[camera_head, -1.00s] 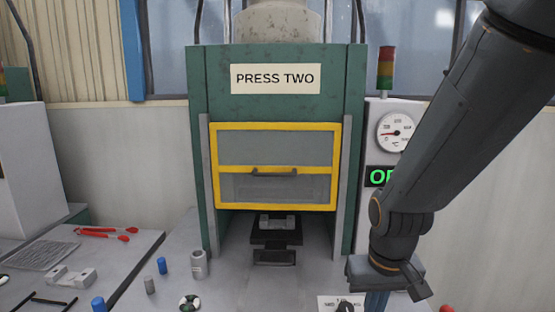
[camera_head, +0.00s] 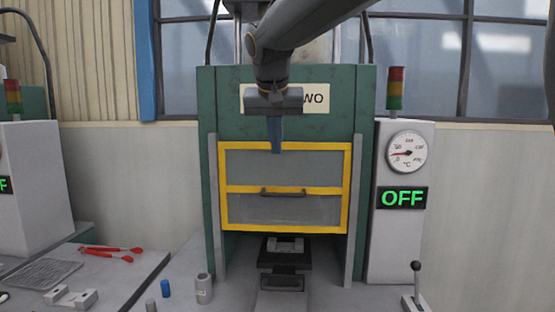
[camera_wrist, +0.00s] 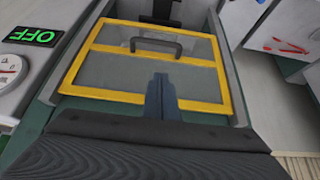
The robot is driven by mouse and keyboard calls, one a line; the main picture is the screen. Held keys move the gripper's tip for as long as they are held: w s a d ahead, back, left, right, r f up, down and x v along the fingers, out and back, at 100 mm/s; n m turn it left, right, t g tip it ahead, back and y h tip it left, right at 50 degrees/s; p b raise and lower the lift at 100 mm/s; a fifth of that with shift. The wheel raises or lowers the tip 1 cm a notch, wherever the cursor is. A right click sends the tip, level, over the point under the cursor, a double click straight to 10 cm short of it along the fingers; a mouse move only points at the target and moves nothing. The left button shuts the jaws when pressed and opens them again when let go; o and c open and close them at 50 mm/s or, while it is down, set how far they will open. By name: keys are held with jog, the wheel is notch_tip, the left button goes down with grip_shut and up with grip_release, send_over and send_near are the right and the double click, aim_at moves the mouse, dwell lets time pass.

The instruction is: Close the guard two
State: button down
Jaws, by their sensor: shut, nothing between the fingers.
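The guard (camera_head: 284,210) of press two is a yellow-framed clear panel with a dark bar handle (camera_head: 290,191) across its middle rail. It sits raised in the green press frame (camera_head: 210,145), with an open gap between its lower edge and the press bed. My gripper (camera_head: 275,150) is shut and empty, pointing down in front of the guard's top edge, above the handle. In the wrist view the guard (camera_wrist: 221,75) appears upside down, with the handle (camera_wrist: 156,46) beyond the tips of my gripper (camera_wrist: 160,80). I cannot tell whether the fingertips touch the guard.
A dark block (camera_head: 285,256) sits in the gap under the guard. A box with a gauge and a green OFF display (camera_head: 402,198) stands at the right, with a lever (camera_head: 416,285) below.

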jog(key=s+f+p+x, duration=0.1)
jog(key=p+x, duration=0.3)
jog(key=x, duration=0.7)
jog(key=shift+s+f, duration=0.55)
notch_tip(320, 180, down, 17)
jog(key=b, duration=1.2)
jog(key=shift+s, duration=0.15)
jog(key=shift+d, duration=0.1)
